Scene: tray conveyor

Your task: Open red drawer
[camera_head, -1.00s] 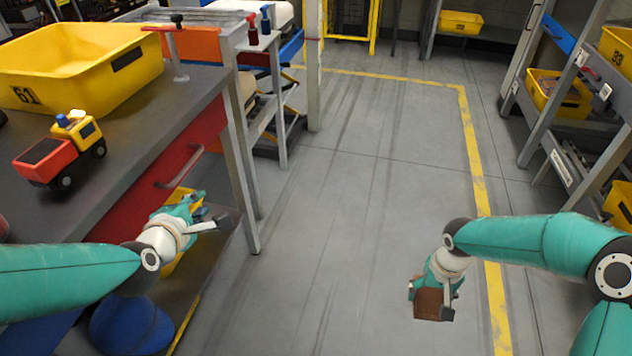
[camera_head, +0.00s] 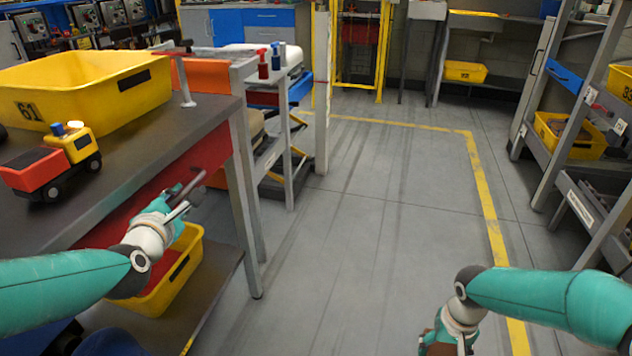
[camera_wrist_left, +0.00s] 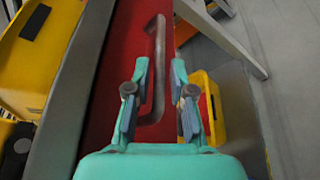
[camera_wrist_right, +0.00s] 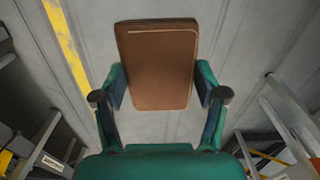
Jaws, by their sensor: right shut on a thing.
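The red drawer (camera_head: 211,154) sits under the grey workbench top at the left, and its front looks flush with the bench. Its metal bar handle (camera_wrist_left: 157,65) shows in the left wrist view. My left gripper (camera_head: 188,192) is at the handle in the head view. In the left wrist view its fingers (camera_wrist_left: 158,88) are apart, with the handle's lower part between them; contact cannot be told. My right gripper (camera_wrist_right: 160,88) is shut on a brown flat box-like object (camera_wrist_right: 158,62), held over the floor away from the drawer.
A yellow bin marked 61 (camera_head: 95,88) and a toy truck (camera_head: 50,165) stand on the workbench (camera_head: 150,150). Another yellow bin (camera_head: 180,275) is on the shelf below the drawer. Shelving (camera_head: 560,165) stands at the right. The floor between is clear.

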